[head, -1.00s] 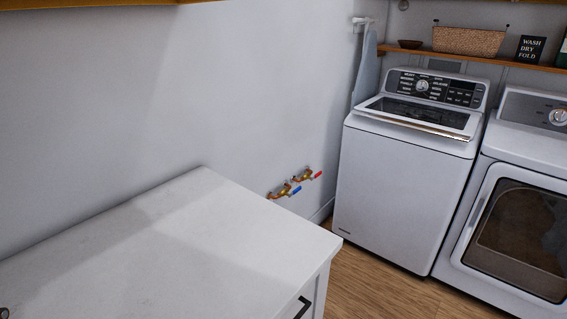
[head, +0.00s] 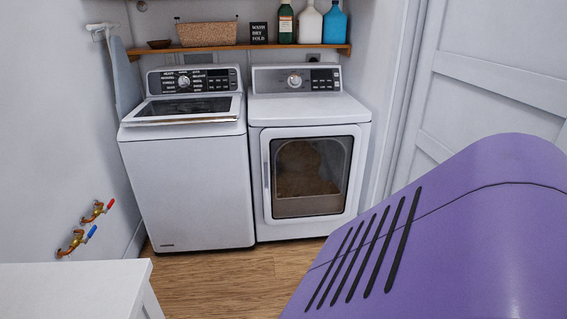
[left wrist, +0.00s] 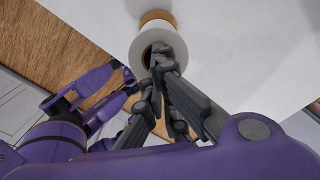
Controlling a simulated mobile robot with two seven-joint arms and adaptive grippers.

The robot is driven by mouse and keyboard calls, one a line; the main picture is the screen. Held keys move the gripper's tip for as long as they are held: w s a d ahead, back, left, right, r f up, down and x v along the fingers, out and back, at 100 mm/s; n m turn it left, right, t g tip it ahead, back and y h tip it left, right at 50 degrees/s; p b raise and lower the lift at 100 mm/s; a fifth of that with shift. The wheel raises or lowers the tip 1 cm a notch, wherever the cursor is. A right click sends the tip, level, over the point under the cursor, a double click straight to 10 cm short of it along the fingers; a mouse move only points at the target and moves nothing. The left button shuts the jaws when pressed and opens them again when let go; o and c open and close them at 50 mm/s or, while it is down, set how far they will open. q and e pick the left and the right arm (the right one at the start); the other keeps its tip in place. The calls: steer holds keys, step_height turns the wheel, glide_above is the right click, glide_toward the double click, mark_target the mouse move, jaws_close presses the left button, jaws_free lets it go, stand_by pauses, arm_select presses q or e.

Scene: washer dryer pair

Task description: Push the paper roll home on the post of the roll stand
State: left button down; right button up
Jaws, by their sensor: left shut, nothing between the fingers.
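In the left wrist view, a white paper roll (left wrist: 137,50) shows beside a pale countertop, with a round brown wooden piece (left wrist: 156,16), likely part of the roll stand, just beyond it. A dark opening shows in the end of the roll. My left gripper (left wrist: 160,55) is shut and empty, its fingertips overlapping the roll in the picture, over its opening. I cannot tell whether they touch it. The fingers hide part of the roll, and the post does not show. My right gripper is not recognisable in any view. The head view shows neither the roll nor the grippers.
A white counter (head: 70,285) stands at lower left, with brass valves (head: 78,240) on the wall. A washer (head: 187,185) and a dryer (head: 309,170) stand at the back, below a shelf (head: 240,47) with a basket and bottles. Wooden floor (head: 225,285) is open before them.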

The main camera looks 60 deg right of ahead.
arm_select(q)
steer(key=shift+s+f, duration=0.3)
steer(key=shift+f, duration=0.25)
arm_select(e)
steer(key=shift+f, duration=0.1)
arm_select(q)
step_height(320, 180, up, 16)
steer(key=p, duration=0.1)
steer(key=shift+w, duration=0.3)
arm_select(e)
steer(key=shift+w+r, duration=0.65)
steer(key=shift+r, duration=0.3)
